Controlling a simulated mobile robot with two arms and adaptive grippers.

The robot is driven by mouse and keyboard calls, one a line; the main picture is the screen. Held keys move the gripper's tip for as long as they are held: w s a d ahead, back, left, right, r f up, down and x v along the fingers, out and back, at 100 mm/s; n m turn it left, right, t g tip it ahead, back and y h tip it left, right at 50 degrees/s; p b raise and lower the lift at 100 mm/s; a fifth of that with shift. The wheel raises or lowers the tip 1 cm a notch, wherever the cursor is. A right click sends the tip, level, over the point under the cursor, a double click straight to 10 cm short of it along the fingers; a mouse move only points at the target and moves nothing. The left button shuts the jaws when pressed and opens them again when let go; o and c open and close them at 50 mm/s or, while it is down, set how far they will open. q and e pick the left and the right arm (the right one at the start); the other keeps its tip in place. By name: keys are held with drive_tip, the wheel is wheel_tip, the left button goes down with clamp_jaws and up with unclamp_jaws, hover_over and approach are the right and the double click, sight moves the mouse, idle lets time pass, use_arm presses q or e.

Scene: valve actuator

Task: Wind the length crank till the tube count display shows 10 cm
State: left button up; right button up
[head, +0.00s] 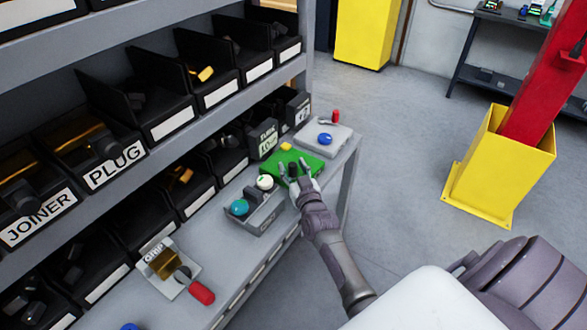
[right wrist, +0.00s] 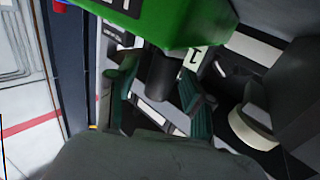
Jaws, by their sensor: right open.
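A green box-shaped device (head: 312,163) sits on the bench, with a small yellow part on top. My right gripper (head: 297,172) is at its near side, fingers open. In the right wrist view, the green device (right wrist: 190,22) fills the top, and a dark cylindrical knob (right wrist: 160,75) hangs between my right gripper's fingers (right wrist: 157,90). I cannot tell whether they touch the knob, or whether it is the length crank's handle. Behind the device, a dark display box (head: 264,139) labelled TUBE shows green characters that appear to read 10; its unit is too small to read surely.
A grey box with teal and white knobs (head: 255,208) stands left of my right gripper. A plate (head: 322,140) with blue and red knobs is beyond the device. A GRIP fixture with a red handle (head: 201,292) lies nearer. Shelves of black bins line the left; open floor lies right.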

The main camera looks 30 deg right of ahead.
drive_tip(key=v, duration=1.2)
drive_tip(key=s+a+f+n+g+y, duration=0.45)
drive_tip(key=s+a+g, duration=0.2)
drive_tip(key=a, duration=0.25)
drive_tip(key=s+a+g, duration=0.4)
drive_tip(key=s+g, duration=0.3)
drive_tip(key=s, duration=1)
wheel_tip(320, 180, down, 25)
drive_tip(key=s+g, duration=0.1)
drive_tip(key=g, duration=0.1)
drive_tip(key=s+d+f, duration=0.2)
drive_tip(key=s+f, duration=1.5)
drive_tip(key=shift+d+n+g+b, duration=0.3)
drive_tip(key=shift+n+g, duration=0.15)
